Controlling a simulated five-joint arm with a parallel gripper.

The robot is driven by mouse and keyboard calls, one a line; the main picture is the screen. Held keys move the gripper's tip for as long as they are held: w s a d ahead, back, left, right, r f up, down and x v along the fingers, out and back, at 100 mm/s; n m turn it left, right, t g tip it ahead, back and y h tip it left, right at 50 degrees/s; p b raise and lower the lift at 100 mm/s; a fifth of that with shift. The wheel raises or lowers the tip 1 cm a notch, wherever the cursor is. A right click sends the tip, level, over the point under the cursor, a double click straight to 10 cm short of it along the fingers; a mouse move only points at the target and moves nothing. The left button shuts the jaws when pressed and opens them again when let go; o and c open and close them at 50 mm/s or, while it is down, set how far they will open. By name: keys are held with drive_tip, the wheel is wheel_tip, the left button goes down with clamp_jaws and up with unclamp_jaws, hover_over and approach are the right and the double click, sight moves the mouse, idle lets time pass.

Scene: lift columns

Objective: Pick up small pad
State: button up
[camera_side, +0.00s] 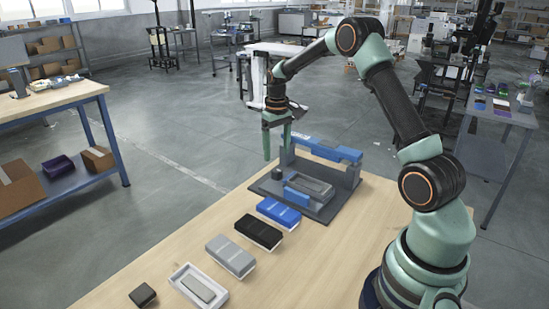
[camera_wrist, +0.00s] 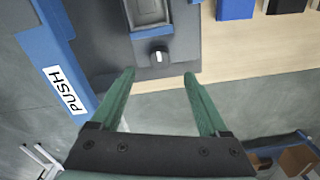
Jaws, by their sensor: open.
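My gripper (camera_side: 276,155) is open and empty, above the far left corner of a dark grey fixture. In the wrist view its two green fingers (camera_wrist: 160,75) are apart with nothing between them. A small dark block (camera_side: 142,295) lies on the table at the near left, far from my gripper. A flat grey piece (camera_side: 198,289) lies in a white tray (camera_side: 181,278) beside it. I cannot tell which of these is the small pad.
The fixture (camera_side: 322,214) has a blue bar (camera_side: 326,149) marked PUSH and a dark knob (camera_wrist: 159,57) close to my fingers. Blue (camera_side: 279,212), black (camera_side: 258,231) and grey (camera_side: 230,254) blocks stand in a row. The table's left side (camera_side: 150,262) is mostly bare.

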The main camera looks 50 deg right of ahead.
drive_tip(key=shift+o, duration=0.8)
drive_tip(key=s+a+r+n, duration=0.1)
drive_tip(key=s+a+r, duration=0.1)
drive_tip(key=a, duration=1)
drive_tip(key=n, duration=0.2)
hover_over(256, 226)
drive_tip(key=f, duration=0.6)
drive_tip(key=shift+a, duration=0.3)
drive_tip(key=shift+d+f, duration=0.15)
drive_tip(key=shift+f, duration=1.3)
drive_tip(key=shift+d+f, duration=0.15)
drive_tip(key=shift+f, duration=1.25)
drive_tip(key=c, duration=1.5)
